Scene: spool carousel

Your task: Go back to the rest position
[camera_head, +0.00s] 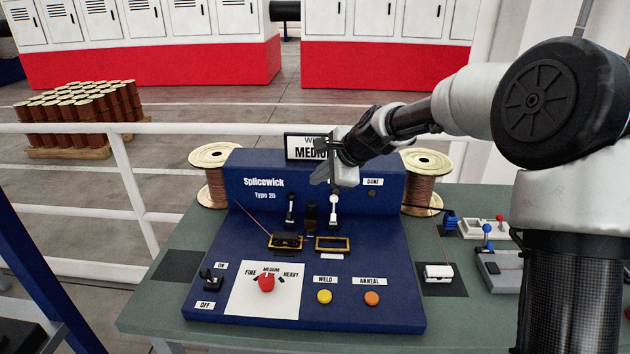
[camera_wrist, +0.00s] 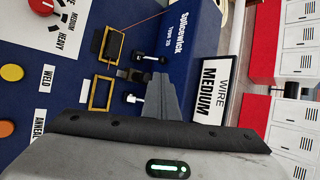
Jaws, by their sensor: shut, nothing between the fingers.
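My gripper (camera_head: 322,177) is shut and empty. In the head view it hangs in front of the upper face of the blue Splicewick Type 20 machine (camera_head: 210,300), just below the sign that reads MEDIUM (camera_head: 308,147) and above the white-topped lever (camera_head: 333,204). In the wrist view the shut fingers (camera_wrist: 160,95) point toward the machine, beside the sign (camera_wrist: 218,90). Two small levers show there, one near the fingertips, apparently not gripped. My forearm hides part of the machine's upper right.
Copper wire spools stand at the machine's left (camera_head: 215,182) and right (camera_head: 424,190). A red selector knob (camera_head: 266,282), a yellow button (camera_head: 324,297) and an orange button (camera_head: 372,298) sit on its front. Small devices with blue knobs (camera_head: 487,236) stand on the green table (camera_head: 455,317) at right. A white railing (camera_head: 70,129) runs behind.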

